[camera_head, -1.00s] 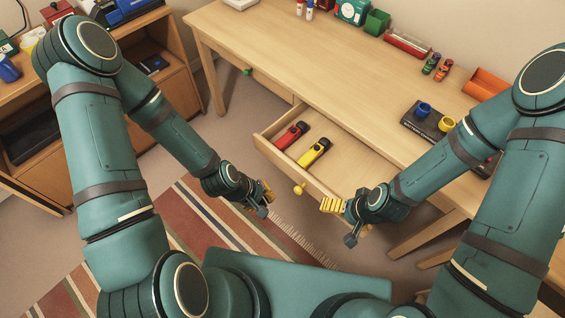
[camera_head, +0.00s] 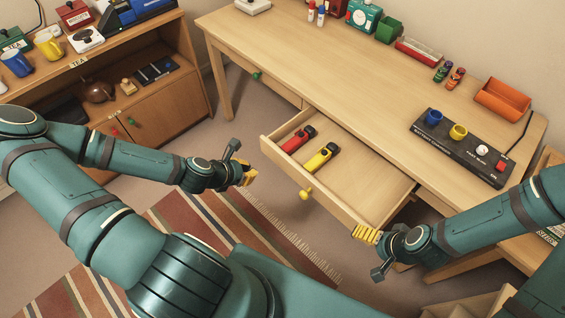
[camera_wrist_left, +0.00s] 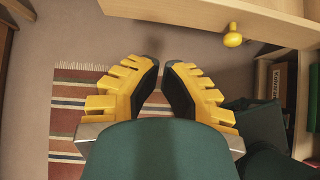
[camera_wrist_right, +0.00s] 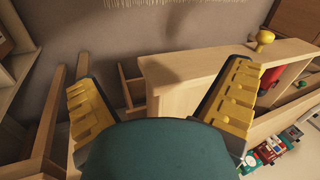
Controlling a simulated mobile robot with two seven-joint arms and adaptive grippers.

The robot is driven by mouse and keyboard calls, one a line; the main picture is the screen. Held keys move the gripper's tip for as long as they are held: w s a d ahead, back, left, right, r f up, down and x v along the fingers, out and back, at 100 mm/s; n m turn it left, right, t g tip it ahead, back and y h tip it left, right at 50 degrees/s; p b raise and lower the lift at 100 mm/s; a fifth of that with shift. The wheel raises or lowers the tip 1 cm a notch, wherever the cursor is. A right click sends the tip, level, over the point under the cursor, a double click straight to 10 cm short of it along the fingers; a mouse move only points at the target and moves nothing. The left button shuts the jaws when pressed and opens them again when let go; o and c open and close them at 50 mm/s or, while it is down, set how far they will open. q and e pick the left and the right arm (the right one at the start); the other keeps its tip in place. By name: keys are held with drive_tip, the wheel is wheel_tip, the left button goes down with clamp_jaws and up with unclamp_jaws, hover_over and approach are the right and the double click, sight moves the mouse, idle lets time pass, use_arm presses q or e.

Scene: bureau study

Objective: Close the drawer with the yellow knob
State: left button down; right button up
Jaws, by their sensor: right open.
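The drawer with the yellow knob (camera_head: 306,194) is pulled open from the desk, its front panel (camera_head: 345,222) toward me. Inside it lie a red item (camera_head: 299,139) and a yellow item (camera_head: 320,157). My left gripper (camera_head: 250,174) is empty, left of the drawer and apart from it. Its tips are close together with a narrow gap; the knob (camera_wrist_left: 232,39) shows beyond in the left wrist view. My right gripper (camera_head: 365,235) is open by the drawer's right front corner. In the right wrist view the drawer (camera_wrist_right: 165,85) appears between the fingers; contact is unclear.
A closed drawer with a green knob (camera_head: 257,75) is left of the open one. The desktop (camera_head: 330,60) holds a black control panel (camera_head: 462,147) and an orange tray (camera_head: 503,99). A cabinet (camera_head: 165,110) stands at left. A striped rug (camera_head: 215,230) lies on the floor.

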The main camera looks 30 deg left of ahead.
sight(281, 161)
use_arm(q)
drive_tip(key=b+x, duration=0.1)
drive_tip(key=x, duration=0.3)
drive_tip(key=w+r+b+x, duration=0.1)
drive_tip(key=x, duration=0.3)
drive_tip(key=b+x, duration=0.1)
drive_tip(key=x, duration=0.3)
drive_tip(key=shift+w+d+r+b, duration=0.15)
drive_tip(key=shift+d+b, duration=0.05)
drive_tip(key=shift+b, duration=0.1)
drive_tip(key=shift+w+d, duration=0.25)
drive_tip(key=shift+w, duration=0.4)
use_arm(e)
drive_tip(key=shift+w+f, duration=0.2)
drive_tip(key=shift+f, duration=0.8)
drive_tip(key=shift+w+f, duration=0.2)
drive_tip(key=shift+f, duration=0.75)
use_arm(q)
drive_tip(key=shift+r, duration=0.1)
